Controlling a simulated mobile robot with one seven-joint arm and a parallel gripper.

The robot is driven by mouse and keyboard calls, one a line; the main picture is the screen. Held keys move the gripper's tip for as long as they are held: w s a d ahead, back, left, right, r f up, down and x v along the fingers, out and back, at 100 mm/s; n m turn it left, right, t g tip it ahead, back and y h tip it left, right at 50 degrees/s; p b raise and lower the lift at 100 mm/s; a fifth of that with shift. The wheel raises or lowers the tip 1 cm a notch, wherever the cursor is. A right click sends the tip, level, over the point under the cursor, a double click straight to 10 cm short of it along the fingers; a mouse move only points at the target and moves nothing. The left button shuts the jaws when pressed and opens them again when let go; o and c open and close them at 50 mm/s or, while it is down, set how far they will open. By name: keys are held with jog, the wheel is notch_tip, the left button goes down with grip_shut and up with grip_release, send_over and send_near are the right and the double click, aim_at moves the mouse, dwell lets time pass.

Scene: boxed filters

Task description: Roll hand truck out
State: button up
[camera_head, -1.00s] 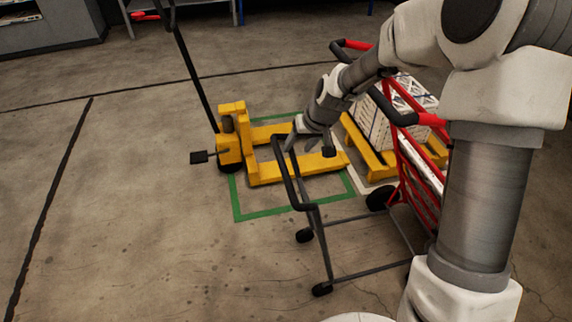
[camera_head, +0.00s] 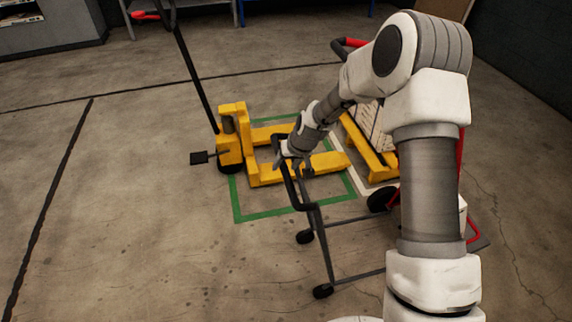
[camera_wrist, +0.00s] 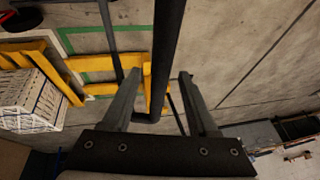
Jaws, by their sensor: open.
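The hand truck (camera_head: 326,253) stands right of centre in the head view, with grey bars, red frame parts and small dark wheels. Its black handle bar (camera_head: 294,190) rises on the near left side. My gripper (camera_head: 289,164) is at the upper part of this handle. In the wrist view my gripper (camera_wrist: 156,80) is open, with its two fingers apart. The dark handle bar (camera_wrist: 166,50) runs between the fingers in that picture; I cannot tell whether they touch it. My arm hides most of the red frame.
A yellow pallet jack (camera_head: 232,145) stands left of the hand truck, its forks inside a green floor outline (camera_head: 265,214). A yellow pallet (camera_head: 366,153) bears a white boxed load (camera_head: 368,122) behind my arm. Open concrete floor lies to the left and front.

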grip_shut()
dwell(1.4)
